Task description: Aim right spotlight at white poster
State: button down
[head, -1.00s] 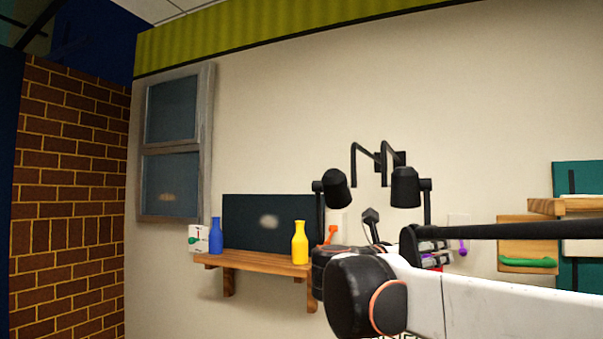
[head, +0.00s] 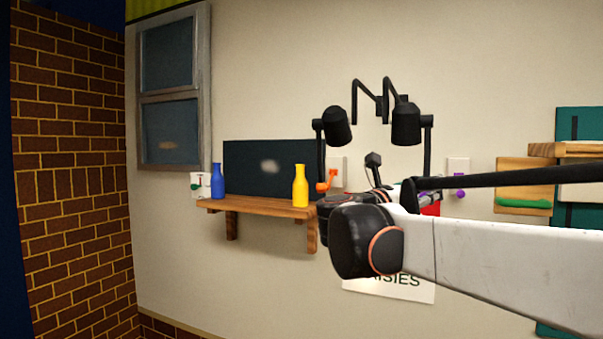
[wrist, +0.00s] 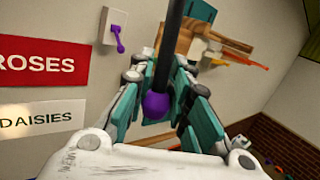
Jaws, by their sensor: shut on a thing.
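The right spotlight (head: 407,124) is a black lamp head on a bent wall arm, with a thin black rod hanging beside it. In the wrist view, the black rod (wrist: 164,50) ends in a purple knob (wrist: 155,107). My gripper (wrist: 158,98) is shut around this knob, teal fingers on both sides. In the head view my arm mostly hides the gripper. The white poster (head: 372,284), lettered DAISIES, is on the wall below, partly behind my arm. It also shows at the left of the wrist view (wrist: 22,122), under the red ROSES poster (wrist: 30,62).
The left spotlight (head: 336,125) hangs close by. Wall switches have orange (head: 331,179) and purple (head: 459,181) levers. A wooden shelf (head: 255,207) holds a blue bottle (head: 217,181) and a yellow bottle (head: 300,186). Wooden and teal fixtures (head: 523,172) are at right.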

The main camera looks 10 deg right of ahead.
jog(key=shift+m+h, duration=0.8)
jog(key=shift+h, duration=0.1)
jog(key=w, duration=0.1)
jog(key=w+d+b, duration=0.2)
jog(key=w, duration=0.1)
jog(key=shift+d, duration=0.25)
jog(key=c, duration=1.8)
grip_release()
jog(key=o, duration=0.4)
jog(key=shift+w+a+f, duration=0.1)
jog(key=shift+w+a, duration=0.05)
jog(key=v, duration=1.2)
jog(key=shift+s, duration=0.25)
